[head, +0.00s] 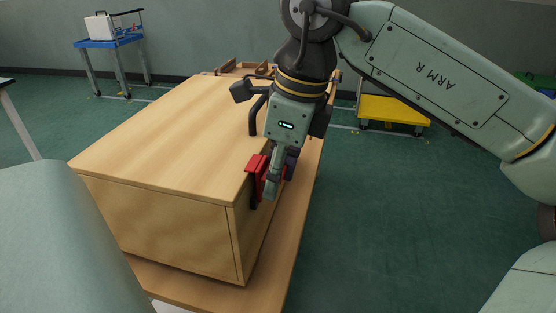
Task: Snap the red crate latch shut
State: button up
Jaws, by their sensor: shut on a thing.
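The red latch (255,166) is on the right side of the wooden crate (160,215), close under the lid's edge near the front corner. My gripper (270,189) points down at the latch, with its fingers shut on it. The fingers cover part of the latch, so I cannot tell whether it is fully closed. The crate's lid (170,130) lies flat on top.
The crate stands on a wooden table (279,265) with a narrow free strip on its right. A dark handle (253,118) stands near my gripper. A blue cart (110,41) and a yellow platform (394,110) stand farther back on green floor.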

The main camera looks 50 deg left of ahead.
jog(key=shift+s+f, duration=0.1)
jog(key=o, duration=1.2)
jog(key=shift+c, duration=0.2)
jog(key=shift+r, duration=0.2)
jog(key=v, duration=1.2)
jog(key=shift+f, duration=0.15)
